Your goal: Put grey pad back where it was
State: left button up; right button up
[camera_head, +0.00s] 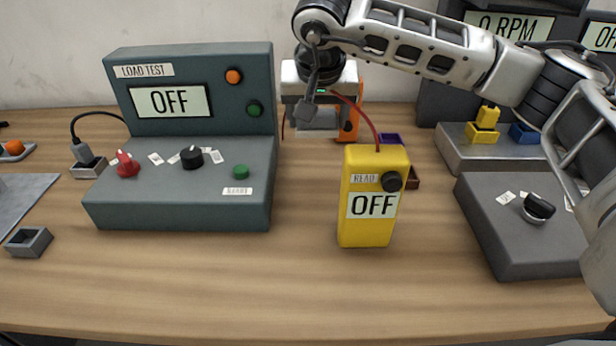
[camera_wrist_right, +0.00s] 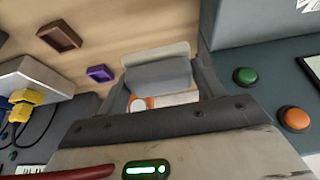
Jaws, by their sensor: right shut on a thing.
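My right gripper (camera_head: 318,120) hangs above the table, just right of the load test box (camera_head: 245,75). It is shut on the grey pad (camera_wrist_right: 158,77), which shows between the two fingers in the right wrist view. In the head view the pad is hard to tell apart from the grey fingers. An orange and white thing shows behind the pad in the wrist view; an orange block (camera_head: 350,125) stands behind the gripper in the head view. My left gripper is out of view.
A yellow meter (camera_head: 368,225) reading OFF stands in front, its red cable rising towards the gripper. A purple tray (camera_head: 391,138) and a brown tray (camera_head: 412,178) lie behind it. An empty grey holder (camera_head: 28,242) is at left. The front table is clear.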

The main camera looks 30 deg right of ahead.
aim_at(316, 173)
notch_tip(316, 173, down, 10)
jog(key=shift+f, duration=0.1)
dwell(0.4)
jog(key=shift+f, duration=0.2)
jog(key=o, duration=0.9)
jog(key=shift+r, duration=0.2)
jog(key=shift+s+r, duration=0.1)
jog(key=shift+r, duration=0.1)
jog(key=v, duration=1.1)
jog(key=shift+s+a+r, duration=0.1)
jog(key=shift+s+r, duration=0.05)
jog(key=shift+r, duration=0.15)
